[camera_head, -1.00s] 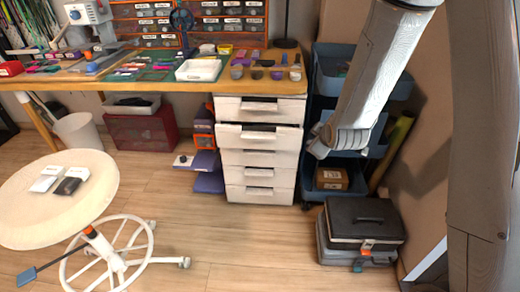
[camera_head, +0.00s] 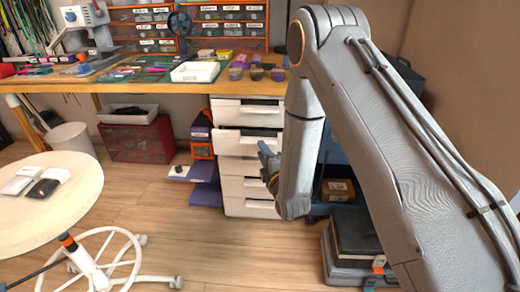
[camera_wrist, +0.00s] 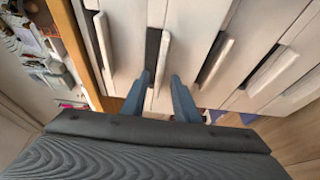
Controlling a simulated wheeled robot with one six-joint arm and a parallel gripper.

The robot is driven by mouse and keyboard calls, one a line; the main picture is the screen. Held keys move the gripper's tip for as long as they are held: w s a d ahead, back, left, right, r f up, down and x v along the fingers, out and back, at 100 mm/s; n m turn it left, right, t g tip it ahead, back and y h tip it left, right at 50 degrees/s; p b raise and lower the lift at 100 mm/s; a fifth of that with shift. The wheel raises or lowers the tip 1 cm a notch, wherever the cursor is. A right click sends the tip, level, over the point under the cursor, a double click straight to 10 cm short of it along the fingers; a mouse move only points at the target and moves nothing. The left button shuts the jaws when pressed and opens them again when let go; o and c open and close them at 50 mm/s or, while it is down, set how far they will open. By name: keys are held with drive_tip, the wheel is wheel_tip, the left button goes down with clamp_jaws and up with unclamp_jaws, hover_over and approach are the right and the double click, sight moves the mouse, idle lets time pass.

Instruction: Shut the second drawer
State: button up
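The white drawer unit (camera_head: 246,180) stands under the right end of the workbench. Its second drawer (camera_head: 240,142) sticks out a little, with a dark gap along its top edge. In the wrist view, turned sideways, the second drawer's handle (camera_wrist: 162,62) lies just ahead, between and beyond the fingertips. My gripper (camera_head: 267,160) is in front of the unit's right side, near the second and third drawers. In the wrist view my gripper (camera_wrist: 160,80) shows two blue fingers apart with nothing between them. I cannot tell whether they touch the drawer front.
The workbench (camera_head: 150,87) runs above the drawers, with a white tray (camera_head: 195,71) on it. Dark cases (camera_head: 350,250) stand on the floor at right, partly behind my arm. A round white table (camera_head: 60,205) is at left. The floor (camera_head: 220,250) before the unit is clear.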

drive_tip(key=x, duration=0.3)
drive_tip(key=shift+w, duration=0.2)
clamp_jaws()
idle(1.4)
